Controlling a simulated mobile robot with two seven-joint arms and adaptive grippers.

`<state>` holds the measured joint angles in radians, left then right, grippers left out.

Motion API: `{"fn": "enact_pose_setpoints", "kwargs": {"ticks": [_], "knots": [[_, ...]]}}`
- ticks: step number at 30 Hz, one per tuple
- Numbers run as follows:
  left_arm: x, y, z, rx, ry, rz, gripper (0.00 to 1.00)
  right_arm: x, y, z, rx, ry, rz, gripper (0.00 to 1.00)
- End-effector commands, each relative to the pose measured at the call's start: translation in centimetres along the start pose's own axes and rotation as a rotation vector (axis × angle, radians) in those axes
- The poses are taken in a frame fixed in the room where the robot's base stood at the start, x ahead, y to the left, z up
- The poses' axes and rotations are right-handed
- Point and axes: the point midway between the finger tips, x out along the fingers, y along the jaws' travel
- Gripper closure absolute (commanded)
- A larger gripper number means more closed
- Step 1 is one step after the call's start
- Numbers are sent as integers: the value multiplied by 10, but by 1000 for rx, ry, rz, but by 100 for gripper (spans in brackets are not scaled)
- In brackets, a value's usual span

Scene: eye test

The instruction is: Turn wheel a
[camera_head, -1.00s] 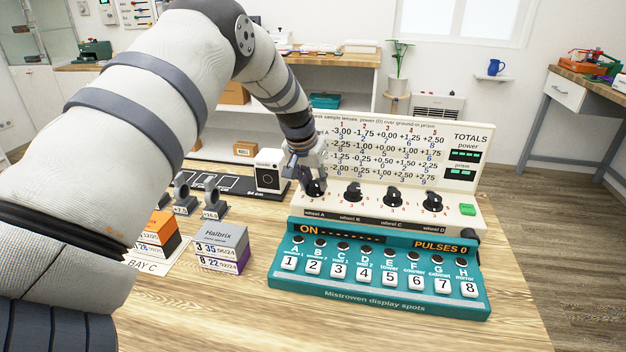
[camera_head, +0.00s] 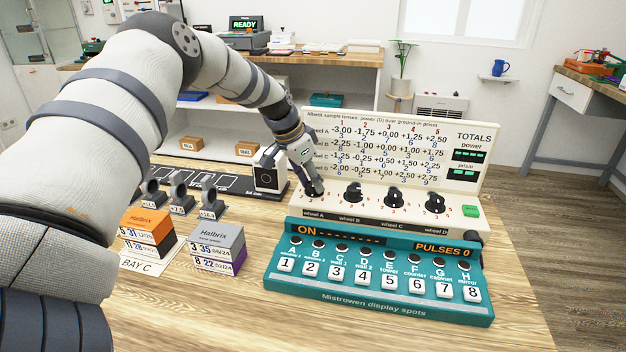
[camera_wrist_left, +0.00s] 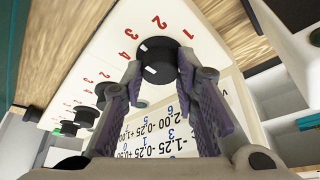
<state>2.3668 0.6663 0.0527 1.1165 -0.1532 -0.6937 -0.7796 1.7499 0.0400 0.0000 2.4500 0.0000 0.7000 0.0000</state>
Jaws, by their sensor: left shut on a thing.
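Wheel A (camera_head: 313,189) is the leftmost black knob on the cream panel (camera_head: 455,224) under the lens chart. My left gripper (camera_head: 312,180) comes down onto it from the upper left and is shut on it. In the left wrist view, wheel A (camera_wrist_left: 165,57) sits between the two fingertips (camera_wrist_left: 160,75), with red numbers around it. A white mark shows on the knob; I cannot tell which number it points at. In the head view the fingers hide part of the knob. My right gripper is in neither view.
Wheels B (camera_head: 354,191), C (camera_head: 393,196) and D (camera_head: 434,202) stand in a row to the right. A teal button box (camera_head: 380,299) lies in front, reading ON and PULSES 0. Boxed lenses (camera_head: 217,247) stand left. A white-fronted device (camera_head: 267,176) is close beside the gripper.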

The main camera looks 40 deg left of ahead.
Motion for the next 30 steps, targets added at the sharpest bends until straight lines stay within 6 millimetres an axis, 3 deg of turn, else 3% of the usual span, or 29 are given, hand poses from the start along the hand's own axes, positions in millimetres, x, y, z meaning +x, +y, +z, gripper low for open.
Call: {"fn": "enact_pose_setpoints", "kwargs": {"ticks": [11, 12, 14, 15, 24, 26, 30], "knots": [[1, 0, 2, 3, -5, 3, 100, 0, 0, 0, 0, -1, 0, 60], [2, 0, 2, 3, -5, 3, 68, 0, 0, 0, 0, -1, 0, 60], [1, 0, 2, 3, -5, 3, 54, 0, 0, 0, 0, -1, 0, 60], [1, 0, 2, 3, -5, 3, 52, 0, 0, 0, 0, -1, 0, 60], [-3, 0, 0, 3, -2, 2, 52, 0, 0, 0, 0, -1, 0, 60], [-12, 0, -1, 3, 1, 1, 52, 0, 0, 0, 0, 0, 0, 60], [-49, 0, -2, 5, 4, 0, 52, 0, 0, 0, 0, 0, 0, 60]]}}
